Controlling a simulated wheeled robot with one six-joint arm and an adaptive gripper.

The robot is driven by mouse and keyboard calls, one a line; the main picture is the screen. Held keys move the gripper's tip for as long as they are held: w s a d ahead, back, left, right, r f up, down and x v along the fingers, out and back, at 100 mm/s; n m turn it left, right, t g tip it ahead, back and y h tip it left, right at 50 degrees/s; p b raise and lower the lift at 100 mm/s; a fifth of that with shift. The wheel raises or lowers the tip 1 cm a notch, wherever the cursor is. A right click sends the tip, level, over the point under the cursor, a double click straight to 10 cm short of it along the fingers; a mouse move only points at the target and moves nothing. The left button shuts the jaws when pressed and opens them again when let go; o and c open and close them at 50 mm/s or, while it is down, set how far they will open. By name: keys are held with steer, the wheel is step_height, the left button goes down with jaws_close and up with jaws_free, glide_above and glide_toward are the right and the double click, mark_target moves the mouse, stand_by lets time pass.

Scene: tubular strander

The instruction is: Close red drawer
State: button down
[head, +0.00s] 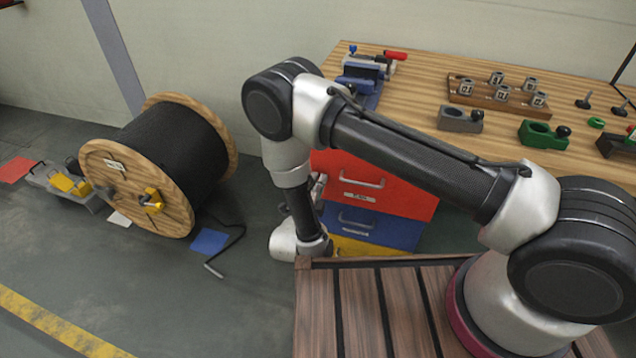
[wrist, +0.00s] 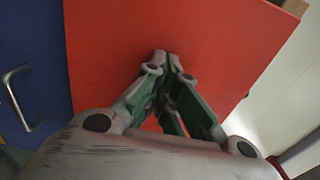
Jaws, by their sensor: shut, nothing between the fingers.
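The red drawer (head: 385,190) is the top one of a drawer stack under the wooden bench, with a grey bar handle (head: 362,183). Its front seems to stand out somewhat past the blue drawer below; how far is hard to tell. My gripper (head: 320,180) is at the left part of the red front, partly hidden by my arm. In the wrist view my gripper (wrist: 168,60) is shut and empty, its fingertips together before the plain red face (wrist: 225,45). I cannot tell whether they touch it. The red handle is not visible there.
The blue drawer (head: 372,228) and a yellow drawer (head: 365,247) lie below. The bench top (head: 420,85) holds a vise (head: 362,75), clamps and a block of fittings. Floor at front left is clear.

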mark_target(322, 170)
steer(key=x, duration=0.4)
steer(key=shift+w+d, duration=0.15)
steer(key=shift+w, duration=0.05)
steer(key=shift+w+r, duration=0.1)
steer(key=shift+w, duration=0.1)
